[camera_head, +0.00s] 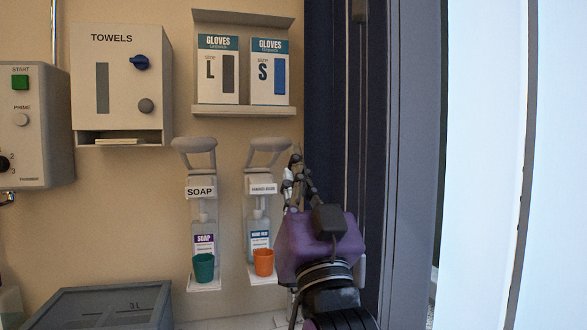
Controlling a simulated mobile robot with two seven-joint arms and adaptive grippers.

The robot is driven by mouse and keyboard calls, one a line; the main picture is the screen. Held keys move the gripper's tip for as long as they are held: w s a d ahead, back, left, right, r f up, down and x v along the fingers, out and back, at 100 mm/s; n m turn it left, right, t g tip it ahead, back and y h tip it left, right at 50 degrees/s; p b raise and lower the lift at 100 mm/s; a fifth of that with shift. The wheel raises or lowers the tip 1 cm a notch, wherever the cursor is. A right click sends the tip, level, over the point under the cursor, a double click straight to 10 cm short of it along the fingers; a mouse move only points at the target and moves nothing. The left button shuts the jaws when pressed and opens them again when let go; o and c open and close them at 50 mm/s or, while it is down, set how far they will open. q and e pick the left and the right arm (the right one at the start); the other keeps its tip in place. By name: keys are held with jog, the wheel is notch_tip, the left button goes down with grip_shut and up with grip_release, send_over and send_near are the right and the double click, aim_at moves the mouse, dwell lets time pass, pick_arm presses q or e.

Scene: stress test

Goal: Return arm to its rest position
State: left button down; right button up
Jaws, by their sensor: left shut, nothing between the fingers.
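My left gripper (297,178) is in the camera head view, right of the middle. It is shut and empty, with its dark fingers pointing up. Its purple wrist housing and black arm link rise from the bottom edge. The fingers appear just right of the hand-rub dispenser (262,189) and overlap its right edge in the picture. I cannot tell whether they touch it. My right gripper is not in the view.
A soap dispenser (200,192) hangs left of the hand-rub one. A towel box (122,85), a glove shelf (243,110) and a grey panel (35,125) are on the wall. A grey bin (105,300) is below.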

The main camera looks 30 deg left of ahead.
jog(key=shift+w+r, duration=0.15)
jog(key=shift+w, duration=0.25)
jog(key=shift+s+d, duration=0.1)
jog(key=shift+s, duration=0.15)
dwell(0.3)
